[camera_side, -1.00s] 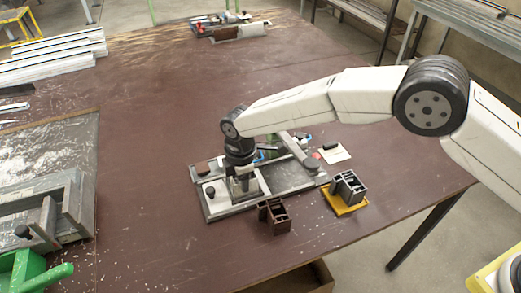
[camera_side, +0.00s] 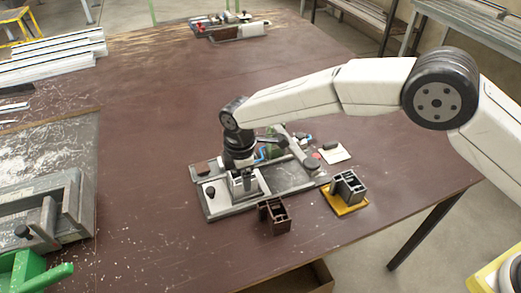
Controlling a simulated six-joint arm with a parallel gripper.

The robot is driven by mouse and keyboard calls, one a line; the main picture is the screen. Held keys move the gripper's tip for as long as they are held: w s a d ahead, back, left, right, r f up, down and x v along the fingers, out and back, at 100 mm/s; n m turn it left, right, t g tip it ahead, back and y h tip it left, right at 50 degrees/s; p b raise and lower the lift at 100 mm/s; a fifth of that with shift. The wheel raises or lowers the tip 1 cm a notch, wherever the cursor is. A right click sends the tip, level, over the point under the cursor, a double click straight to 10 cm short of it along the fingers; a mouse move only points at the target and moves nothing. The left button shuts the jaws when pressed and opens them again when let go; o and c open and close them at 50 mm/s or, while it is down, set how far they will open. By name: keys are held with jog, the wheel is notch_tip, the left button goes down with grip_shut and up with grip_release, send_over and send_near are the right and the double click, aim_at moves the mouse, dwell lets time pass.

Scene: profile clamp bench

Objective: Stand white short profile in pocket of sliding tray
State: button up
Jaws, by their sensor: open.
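The clamp fixture (camera_side: 222,209) is a grey metal plate on the brown table, and its sliding tray cannot be told apart clearly. A small pale, upright piece (camera_side: 243,183) stands on its left part, just below my gripper (camera_side: 241,171). It looks like the white short profile, but it is small and partly covered, so I cannot tell whether it sits in the pocket. My gripper points down and is open, close above and behind this piece; its fingertips are hard to make out.
A dark brown profile (camera_side: 274,216) stands in front of the fixture. A grey and black profile (camera_side: 350,187) stands on a yellow tray (camera_side: 347,207) to the right. The fixture's lever arm (camera_side: 301,151) lies behind-right of my gripper. The table's middle left is clear.

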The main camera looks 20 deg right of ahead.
notch_tip(320, 180, up, 6)
jog(key=shift+f, duration=0.15)
jog(key=shift+d, duration=0.1)
jog(key=shift+d, duration=0.25)
jog(key=s+d+r+m+t, duration=0.15)
jog(key=d+m, duration=0.35)
jog(key=d, duration=0.5)
jog(key=s+d+r+m, duration=0.3)
jog(key=d+m, duration=0.2)
jog(key=d, duration=0.5)
jog(key=s+d+f+m+t, duration=0.1)
jog(key=s+d+m, duration=0.7)
jog(key=s+d, duration=0.5)
jog(key=s, duration=0.2)
jog(key=shift+s, duration=0.4)
